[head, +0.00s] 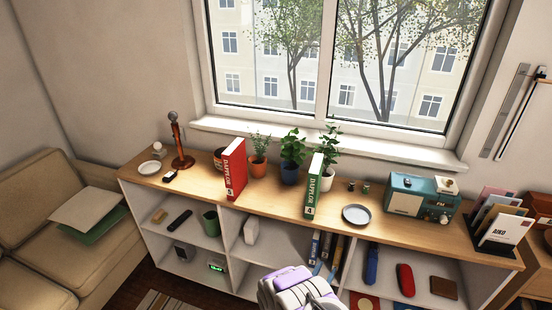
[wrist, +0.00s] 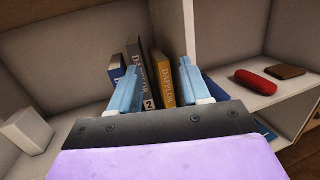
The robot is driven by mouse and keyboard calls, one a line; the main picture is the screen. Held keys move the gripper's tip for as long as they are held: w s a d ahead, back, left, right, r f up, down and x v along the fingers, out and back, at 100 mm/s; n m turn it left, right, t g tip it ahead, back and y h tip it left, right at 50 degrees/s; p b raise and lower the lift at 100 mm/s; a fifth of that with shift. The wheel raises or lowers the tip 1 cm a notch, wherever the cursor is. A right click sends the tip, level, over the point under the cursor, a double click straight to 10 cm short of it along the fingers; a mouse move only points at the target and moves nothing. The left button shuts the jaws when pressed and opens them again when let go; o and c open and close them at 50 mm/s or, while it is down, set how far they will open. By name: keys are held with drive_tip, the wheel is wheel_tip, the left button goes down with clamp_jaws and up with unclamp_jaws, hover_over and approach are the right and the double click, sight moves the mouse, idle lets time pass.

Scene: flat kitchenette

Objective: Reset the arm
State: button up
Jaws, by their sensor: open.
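My gripper (wrist: 159,88) shows in the wrist view with its two light-blue fingers spread apart and nothing between them that I can see held. It points into a shelf compartment where several upright books (wrist: 159,75) stand beyond the fingers. I cannot tell how far the fingertips are from the books. In the head view, my purple and grey arm (head: 299,288) is at the bottom, in front of the shelf unit's middle; the fingers are hard to make out there.
The low shelf unit (head: 445,241) carries a red book (head: 235,170), a green book (head: 313,187), potted plants (head: 292,155), a plate (head: 356,214) and a teal radio (head: 418,197). A white object (wrist: 27,131) and a red case (wrist: 256,82) flank the gripper. A sofa (head: 95,250) stands left.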

drive_tip(key=s+d+r+m+g+h, duration=0.2)
drive_tip(key=d+r+m+g+h, duration=0.3)
drive_tip(key=r, duration=0.5)
drive_tip(key=s+d+r+m+g+h, duration=0.2)
drive_tip(key=d+r+m+g+h, duration=0.15)
drive_tip(key=d+r, duration=0.5)
drive_tip(key=s+d+r+m+g+y, duration=0.1)
drive_tip(key=s+d+r+m+g, duration=0.3)
drive_tip(key=s+r+m+g, duration=0.8)
drive_tip(key=s+a+r+m+g+y, duration=0.1)
drive_tip(key=s+a+r+m+y, duration=0.15)
drive_tip(key=s, duration=0.45)
drive_tip(key=s+a+r+m+y, duration=0.1)
drive_tip(key=s+y, duration=0.3)
drive_tip(key=s, duration=0.2)
drive_tip(key=s+a+r+m+g+y, duration=0.1)
drive_tip(key=s+a+r+m+y, duration=0.15)
drive_tip(key=s, duration=0.45)
drive_tip(key=s+a+m+t+y, duration=0.1)
drive_tip(key=s+a+y, duration=0.3)
drive_tip(key=a, duration=0.4)
drive_tip(key=s+a+m+t+y, duration=0.2)
drive_tip(key=s+a+y, duration=0.3)
drive_tip(key=a, duration=0.3)
drive_tip(key=shift+r+t, duration=0.45)
drive_tip(key=shift+t, duration=0.3)
